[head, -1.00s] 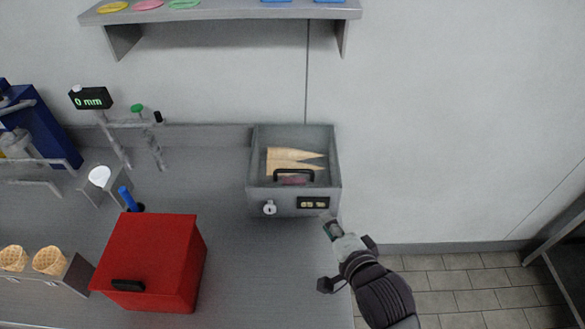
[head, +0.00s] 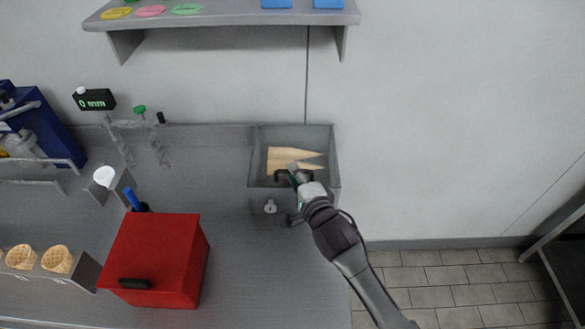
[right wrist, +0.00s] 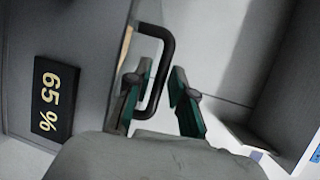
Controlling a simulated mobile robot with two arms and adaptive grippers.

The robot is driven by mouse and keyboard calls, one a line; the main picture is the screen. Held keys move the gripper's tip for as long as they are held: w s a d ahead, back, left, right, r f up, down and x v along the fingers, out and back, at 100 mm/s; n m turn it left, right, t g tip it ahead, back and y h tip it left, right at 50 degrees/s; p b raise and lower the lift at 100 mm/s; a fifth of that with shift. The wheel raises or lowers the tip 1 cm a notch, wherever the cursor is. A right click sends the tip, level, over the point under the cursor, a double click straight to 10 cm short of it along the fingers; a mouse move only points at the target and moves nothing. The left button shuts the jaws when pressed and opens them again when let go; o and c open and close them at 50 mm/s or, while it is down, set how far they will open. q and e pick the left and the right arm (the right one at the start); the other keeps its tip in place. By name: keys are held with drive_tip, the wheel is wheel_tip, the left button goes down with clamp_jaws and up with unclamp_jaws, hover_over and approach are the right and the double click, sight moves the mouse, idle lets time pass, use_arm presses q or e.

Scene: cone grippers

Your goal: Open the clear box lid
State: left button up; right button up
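The clear box (head: 326,160) stands at the counter's right end with pale cones (head: 290,156) inside. Its see-through lid looks shut. A dark bar handle (head: 280,175) is on the lid's front part. My right gripper (head: 294,172) is at this handle and hides part of it and most of the front display. In the right wrist view, the gripper (right wrist: 158,80) is open, with its two green-padded fingers apart on either side of the handle (right wrist: 168,45). Whether a finger touches the handle I cannot tell. My left gripper is not in view.
A red box (head: 150,262) with a dark handle stands on the counter at front left. A wall shelf (head: 220,14) hangs above.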

drive_tip(key=shift+x, duration=0.8)
clamp_jaws()
